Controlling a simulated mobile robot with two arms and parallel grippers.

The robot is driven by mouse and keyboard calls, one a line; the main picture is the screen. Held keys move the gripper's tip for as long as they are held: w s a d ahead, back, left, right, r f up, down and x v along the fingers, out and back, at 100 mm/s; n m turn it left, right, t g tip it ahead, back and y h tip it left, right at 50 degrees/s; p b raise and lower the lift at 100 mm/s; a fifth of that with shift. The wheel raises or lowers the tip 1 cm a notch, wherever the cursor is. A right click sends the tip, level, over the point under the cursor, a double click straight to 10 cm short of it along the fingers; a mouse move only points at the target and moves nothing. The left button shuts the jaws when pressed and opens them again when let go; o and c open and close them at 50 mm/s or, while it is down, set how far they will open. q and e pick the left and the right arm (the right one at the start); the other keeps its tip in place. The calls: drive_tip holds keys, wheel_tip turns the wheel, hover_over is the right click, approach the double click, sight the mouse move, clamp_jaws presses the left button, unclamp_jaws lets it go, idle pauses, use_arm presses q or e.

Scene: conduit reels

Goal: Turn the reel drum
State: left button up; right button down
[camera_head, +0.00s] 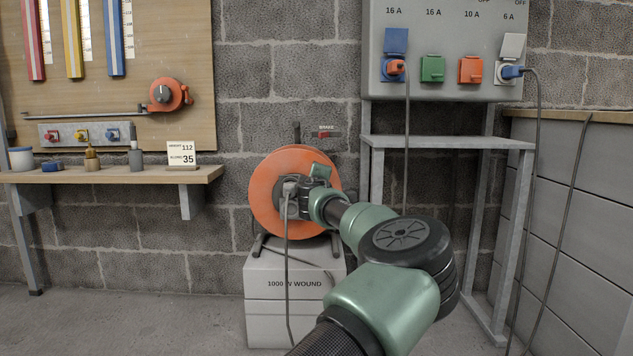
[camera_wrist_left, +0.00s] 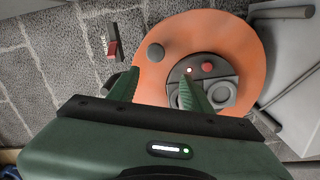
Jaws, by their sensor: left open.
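The reel drum is an orange disc (camera_head: 265,190) on a stand against the block wall. In the left wrist view the orange face (camera_wrist_left: 225,38) fills the upper middle, with a round dark knob (camera_wrist_left: 155,52) near its edge. A dark hub (camera_wrist_left: 222,92) with grey sockets and a red button sits at its centre. My left gripper (camera_head: 314,184) is in front of the drum in the head view and hides part of it. Its two green fingers (camera_wrist_left: 160,76) are apart, with the knob seen beyond and between their tips. Contact cannot be told. My right gripper is not in view.
A red brake lever (camera_head: 328,134) is on the wall above the drum. The stand rests on a pale box (camera_head: 265,310), with a cable hanging down in front. A metal frame (camera_head: 450,142) under the socket panel (camera_head: 445,30) stands right. A wooden shelf (camera_head: 120,175) is left.

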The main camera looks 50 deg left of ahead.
use_arm(q)
drive_tip(key=p+v, duration=0.1)
drive_tip(key=v, duration=0.6)
drive_tip(key=shift+s+d, duration=0.2)
drive_tip(key=shift+s, duration=0.05)
